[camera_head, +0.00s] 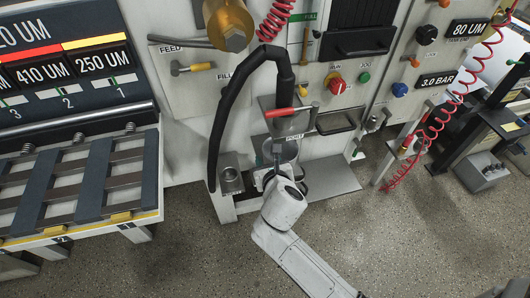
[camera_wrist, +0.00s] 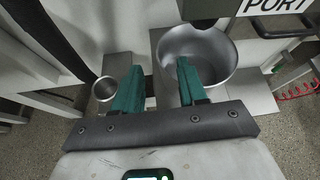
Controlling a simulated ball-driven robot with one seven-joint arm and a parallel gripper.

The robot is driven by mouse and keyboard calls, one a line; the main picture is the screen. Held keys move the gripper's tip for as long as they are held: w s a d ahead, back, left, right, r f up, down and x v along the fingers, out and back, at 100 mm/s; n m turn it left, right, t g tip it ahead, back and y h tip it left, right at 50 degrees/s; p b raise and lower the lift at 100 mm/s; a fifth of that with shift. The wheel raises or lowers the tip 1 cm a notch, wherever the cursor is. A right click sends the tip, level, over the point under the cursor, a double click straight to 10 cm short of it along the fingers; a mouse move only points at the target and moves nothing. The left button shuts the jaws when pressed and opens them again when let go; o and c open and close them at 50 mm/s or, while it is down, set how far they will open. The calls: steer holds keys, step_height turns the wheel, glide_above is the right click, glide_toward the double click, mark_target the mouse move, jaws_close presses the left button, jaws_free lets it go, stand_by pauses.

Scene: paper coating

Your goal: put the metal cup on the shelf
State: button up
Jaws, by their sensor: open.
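A large open metal cup (camera_wrist: 205,48) stands under the port in the wrist view; it also shows, partly hidden by my arm, in the head view (camera_head: 286,152). A smaller metal cup (camera_wrist: 104,89) stands to its left, and it also shows in the head view (camera_head: 231,181). I cannot tell which one the task means. My gripper (camera_wrist: 158,80) is open, with its teal fingers apart and the large cup's left wall showing between them; contact is unclear. It is small in the head view (camera_head: 277,158). A flat metal ledge (camera_head: 335,180) juts from the machine; which surface is the shelf is unclear.
A black hose (camera_head: 228,105) hangs left of the port. A slatted rack (camera_head: 75,185) stands at left. A coiled red hose (camera_head: 432,125) hangs at right. A black stand (camera_head: 485,135) is at far right. The speckled floor (camera_head: 420,240) is open at front right.

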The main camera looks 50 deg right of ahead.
steer(key=s+a+f+m+g+y, duration=0.2)
steer(key=s+a+m+g+y, duration=0.2)
steer(key=s+m, duration=0.7)
steer(key=s+a+f+m+g+y, duration=0.2)
steer(key=s+a+m+g, duration=0.3)
steer(key=s+m, duration=0.6)
steer(key=shift+s+a+f+m+y, duration=0.25)
steer(key=shift+m+y, duration=0.65)
steer(key=shift+m, duration=3.1)
